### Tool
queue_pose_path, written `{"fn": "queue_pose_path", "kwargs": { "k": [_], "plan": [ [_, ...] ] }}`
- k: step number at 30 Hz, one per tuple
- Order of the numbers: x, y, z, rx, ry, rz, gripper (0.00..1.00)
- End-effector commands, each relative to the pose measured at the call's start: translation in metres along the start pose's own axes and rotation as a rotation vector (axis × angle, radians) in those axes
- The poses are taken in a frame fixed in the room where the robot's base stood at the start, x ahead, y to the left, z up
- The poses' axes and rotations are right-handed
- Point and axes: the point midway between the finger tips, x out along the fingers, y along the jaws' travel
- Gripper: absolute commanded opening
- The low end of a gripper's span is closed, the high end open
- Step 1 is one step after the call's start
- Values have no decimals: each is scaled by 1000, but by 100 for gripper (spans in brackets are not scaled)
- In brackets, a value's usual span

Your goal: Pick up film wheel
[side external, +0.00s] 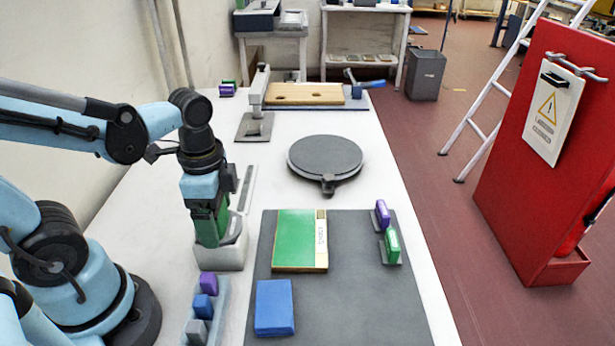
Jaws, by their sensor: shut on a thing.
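My gripper (212,222) is at the left of the white table, pointing down over a grey holder (222,256). It is shut on a green piece (207,226), whose lower end is at or in the holder. I cannot tell whether the piece still touches the holder. The fingertips are mostly hidden by the piece and the wrist. No thing is plainly a film wheel; I cannot tell whether the green piece is it. A round dark grey disc (325,156) with a small front tab lies flat at the table's middle, apart from my gripper.
A grey mat (350,310) holds a green panel (298,240), a blue block (274,307) and small purple (382,213) and green (392,245) blocks. A rack (206,320) of coloured blocks stands in front of the holder. A press (257,105) and wooden board (305,94) are behind.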

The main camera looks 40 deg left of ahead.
Motion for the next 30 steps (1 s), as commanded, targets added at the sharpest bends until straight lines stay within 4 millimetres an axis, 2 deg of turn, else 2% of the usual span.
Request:
{"fn": "queue_pose_path", "kwargs": {
  "k": [11, 30],
  "plan": [
    [-22, 0, 0, 0, 0, 0, 54],
    [-90, 0, 0, -1, -1, 1, 54]
  ]
}}
